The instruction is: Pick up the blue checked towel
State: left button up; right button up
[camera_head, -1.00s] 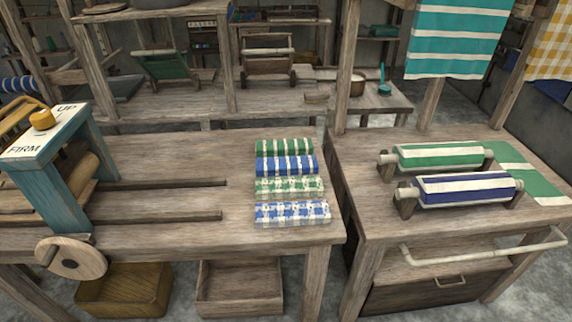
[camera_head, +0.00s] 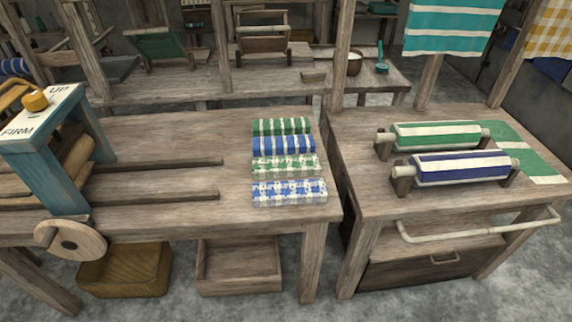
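The blue checked towel (camera_head: 289,192) is a folded blue and white roll on the left wooden table (camera_head: 180,130). It lies nearest the table's front right corner, at the front of a row of folded towels. Behind it lie a green checked towel (camera_head: 286,167), a blue striped towel (camera_head: 284,145) and a green striped towel (camera_head: 282,126). Nothing covers the blue checked towel. Neither of my grippers is in view.
A blue stand with a wooden wheel (camera_head: 70,238) is at the left, beside two slats on the table. The right table (camera_head: 360,160) bears a green-striped roller (camera_head: 435,134) and a blue-striped roller (camera_head: 455,168). A towel bar (camera_head: 480,229) juts from its front. A gap separates the tables.

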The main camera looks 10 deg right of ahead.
aim_at(278, 193)
jog(key=l+u, duration=0.35)
jog(key=l, duration=0.2)
jog(key=l+u, duration=0.35)
jog(key=l, duration=0.2)
jog(key=l+u, duration=0.4)
jog(key=l, duration=0.2)
